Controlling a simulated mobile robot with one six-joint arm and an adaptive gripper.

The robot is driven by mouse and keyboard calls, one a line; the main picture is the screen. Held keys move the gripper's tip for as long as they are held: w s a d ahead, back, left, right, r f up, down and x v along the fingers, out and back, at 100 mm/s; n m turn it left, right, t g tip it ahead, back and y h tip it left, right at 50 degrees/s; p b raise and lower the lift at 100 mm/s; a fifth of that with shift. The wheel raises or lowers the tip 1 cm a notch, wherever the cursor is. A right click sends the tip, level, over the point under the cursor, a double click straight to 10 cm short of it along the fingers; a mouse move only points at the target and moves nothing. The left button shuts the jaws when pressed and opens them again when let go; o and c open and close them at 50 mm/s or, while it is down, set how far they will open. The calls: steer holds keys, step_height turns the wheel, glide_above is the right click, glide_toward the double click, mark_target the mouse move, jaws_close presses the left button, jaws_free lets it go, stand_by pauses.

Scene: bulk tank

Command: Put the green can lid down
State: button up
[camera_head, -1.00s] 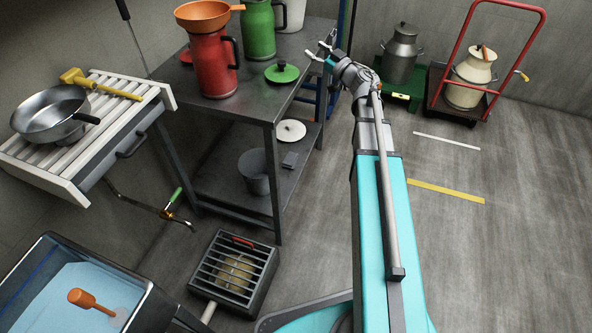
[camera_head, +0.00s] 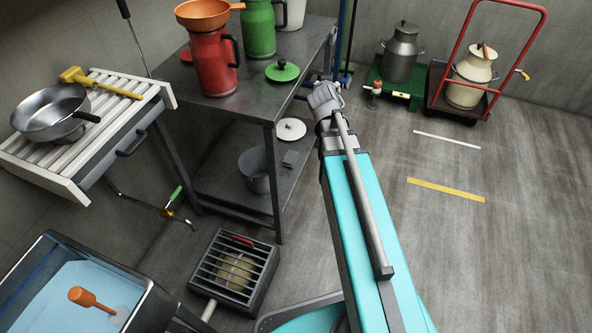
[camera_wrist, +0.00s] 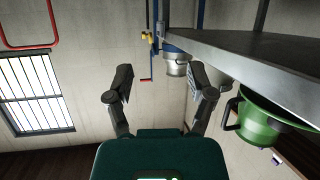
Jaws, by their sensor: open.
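The green can lid (camera_head: 282,71), a flat disc with a dark knob, lies knob up on the dark metal table near its right edge. The green can (camera_head: 258,30) stands behind it, and a green vessel with a dark handle, apparently this can, shows upside down at the right of the wrist view (camera_wrist: 262,124). My gripper is open and empty in the wrist view (camera_wrist: 162,88), its two fingers wide apart. In the head view my wrist is just right of the table edge, apart from the lid; the fingers are largely hidden there.
The table (camera_head: 255,98) also holds a red can (camera_head: 214,65) with an orange funnel (camera_head: 203,14). A white lid (camera_head: 290,130) and grey bucket (camera_head: 254,170) are on its lower shelf. A metal can (camera_head: 400,55) and red trolley (camera_head: 488,75) stand behind.

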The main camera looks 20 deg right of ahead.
steer(key=s+a+f+n+g+y, duration=0.2)
steer(key=s+a+f+g, duration=0.4)
steer(key=s, duration=0.5)
steer(key=s+a+f+n+g+y, duration=0.2)
steer(key=s+a+f+g, duration=0.4)
steer(key=s+a, duration=0.4)
steer(key=shift+s+a+g+y, duration=0.25)
steer(key=shift+s+g+y, duration=0.1)
steer(key=shift+y, duration=0.55)
